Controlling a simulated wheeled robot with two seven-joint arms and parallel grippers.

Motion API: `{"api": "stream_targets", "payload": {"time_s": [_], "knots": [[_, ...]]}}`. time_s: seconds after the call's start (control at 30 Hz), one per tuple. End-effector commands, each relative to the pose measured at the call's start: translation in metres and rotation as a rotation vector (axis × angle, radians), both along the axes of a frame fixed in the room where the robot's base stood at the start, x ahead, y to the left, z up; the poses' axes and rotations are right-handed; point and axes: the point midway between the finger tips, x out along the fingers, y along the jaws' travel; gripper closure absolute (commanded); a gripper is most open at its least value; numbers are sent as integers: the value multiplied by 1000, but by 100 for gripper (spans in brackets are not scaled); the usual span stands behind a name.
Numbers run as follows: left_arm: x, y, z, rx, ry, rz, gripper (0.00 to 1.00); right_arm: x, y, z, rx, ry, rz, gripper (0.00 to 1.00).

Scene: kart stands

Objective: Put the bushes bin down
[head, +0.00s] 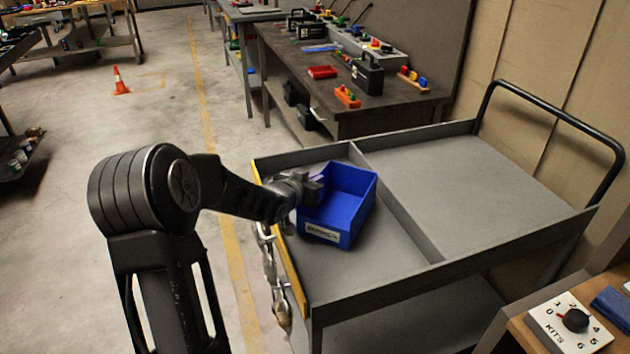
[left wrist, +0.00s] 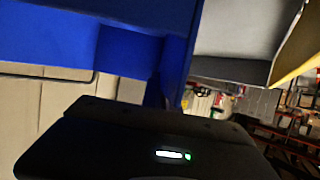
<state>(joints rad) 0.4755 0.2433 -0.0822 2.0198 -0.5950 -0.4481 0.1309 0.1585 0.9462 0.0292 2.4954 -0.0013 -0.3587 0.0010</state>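The blue bushes bin (head: 357,190) is over the left compartment of the grey cart (head: 400,262), with a white label on its near side. The label is too blurred to read surely. My left gripper (head: 312,190) comes in over the cart's yellow left edge and is at the bin's left wall, seemingly shut on it. The fingertips are mostly hidden. In the left wrist view the blue bin (left wrist: 60,38) fills the upper left, close to the gripper. I cannot tell whether the bin's bottom touches the cart's deck. My right gripper is not in view.
The cart's right compartment (head: 470,185) is empty, behind a low divider. A black handle (head: 560,115) rises at the cart's right end. A workbench (head: 380,103) with bins and cases stands behind. A KITS dial (head: 573,322) is at the lower right. An orange cone (head: 120,82) stands on the floor.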

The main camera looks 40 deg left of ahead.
Motion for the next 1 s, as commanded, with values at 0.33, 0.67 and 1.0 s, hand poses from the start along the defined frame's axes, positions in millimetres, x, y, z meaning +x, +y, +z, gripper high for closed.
{"api": "stream_targets", "payload": {"time_s": [0.33, 0.67, 1.0], "knots": [[0, 0, -2, 0, 0, 0, 80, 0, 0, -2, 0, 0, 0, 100], [0, 0, -1, 0, 0, -1, 75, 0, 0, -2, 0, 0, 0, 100], [-30, -5, 14, 2, -2, 1, 75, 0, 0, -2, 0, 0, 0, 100]]}}
